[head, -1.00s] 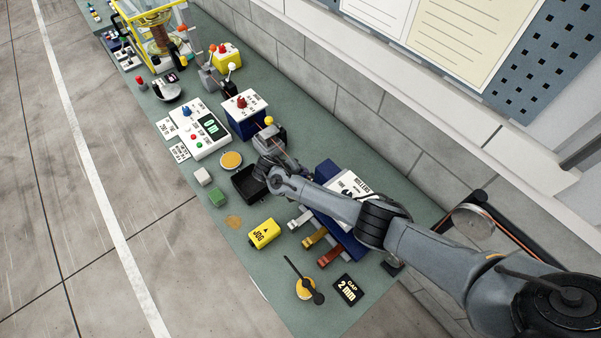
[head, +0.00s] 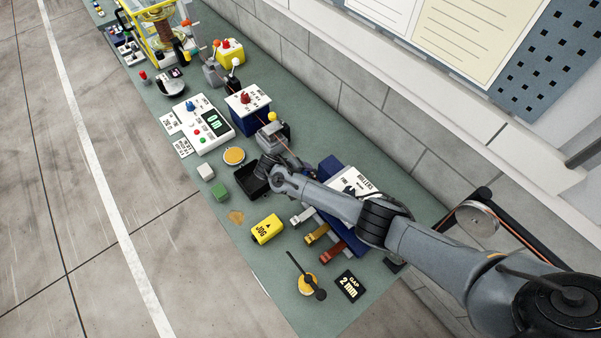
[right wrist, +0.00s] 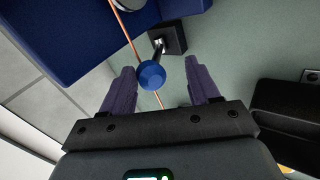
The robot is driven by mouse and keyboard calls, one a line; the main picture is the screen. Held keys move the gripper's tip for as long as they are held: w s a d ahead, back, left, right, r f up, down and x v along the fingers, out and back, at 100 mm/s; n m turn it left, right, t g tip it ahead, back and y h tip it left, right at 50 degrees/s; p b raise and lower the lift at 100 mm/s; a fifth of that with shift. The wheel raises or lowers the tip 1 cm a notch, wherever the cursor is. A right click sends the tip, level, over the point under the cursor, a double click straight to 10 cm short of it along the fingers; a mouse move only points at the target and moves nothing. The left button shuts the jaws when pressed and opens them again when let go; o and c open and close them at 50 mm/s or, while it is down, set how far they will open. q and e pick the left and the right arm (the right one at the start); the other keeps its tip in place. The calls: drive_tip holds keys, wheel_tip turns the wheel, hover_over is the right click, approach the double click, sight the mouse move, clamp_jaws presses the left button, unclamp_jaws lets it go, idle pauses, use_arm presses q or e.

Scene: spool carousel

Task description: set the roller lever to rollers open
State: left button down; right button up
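A blue box (head: 333,170) with a white panel marked "ROLLERS" (head: 364,182) stands on the bench in the head view, partly hidden by my right arm. In the right wrist view, a blue ball knob (right wrist: 151,75) sits on a short metal stem rising from a dark block (right wrist: 168,39), beside a blue box (right wrist: 75,35). I cannot read a label that ties this knob to the rollers. My right gripper (right wrist: 159,66) is open, its fingers on either side of the knob; contact is not visible. The gripper (head: 266,164) is small and dark in the head view. My left gripper is out of view.
An orange strand (right wrist: 125,30) runs past the knob. A black tray (head: 253,184) is below the gripper. A yellow JOG block (head: 267,229), several colored levers and a "GAP 2 mm" plate (head: 348,286) stand nearer. A grey unit with a yellow ball (head: 272,117) stands just beyond.

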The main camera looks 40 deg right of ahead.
drive_tip(key=v, duration=1)
drive_tip(key=shift+a+r, duration=0.25)
drive_tip(key=shift+r, duration=0.05)
